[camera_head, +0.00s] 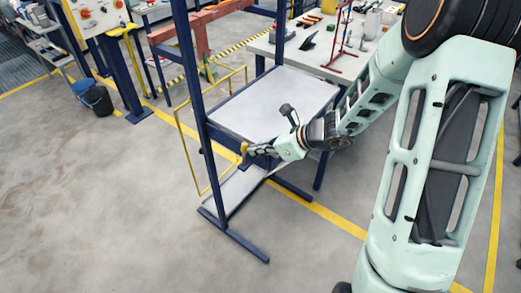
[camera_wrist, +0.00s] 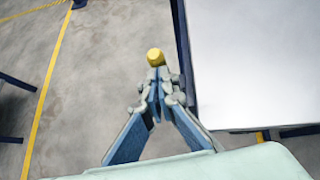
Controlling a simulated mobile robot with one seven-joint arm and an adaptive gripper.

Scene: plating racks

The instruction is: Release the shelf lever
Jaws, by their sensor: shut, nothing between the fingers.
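The blue-framed rack (camera_head: 204,95) holds a grey upper shelf (camera_head: 270,105) and a lower shelf (camera_head: 233,190). A small yellow knob (camera_head: 244,147), which looks like the lever's end, is at the rack's front post. In the wrist view the yellow knob (camera_wrist: 155,56) appears just beyond my fingertips; I cannot tell whether they touch it. My gripper (camera_head: 252,149) reaches in from the right, at about the upper shelf's front edge. In the wrist view my gripper (camera_wrist: 158,82) has its fingertips together, with nothing between them. The rest of the lever is hidden.
A thin yellow frame (camera_head: 188,148) stands along the rack's left side. A workbench (camera_head: 310,55) with tools is behind it. Dark and blue buckets (camera_head: 98,100) stand at the left. The floor at the front left is clear.

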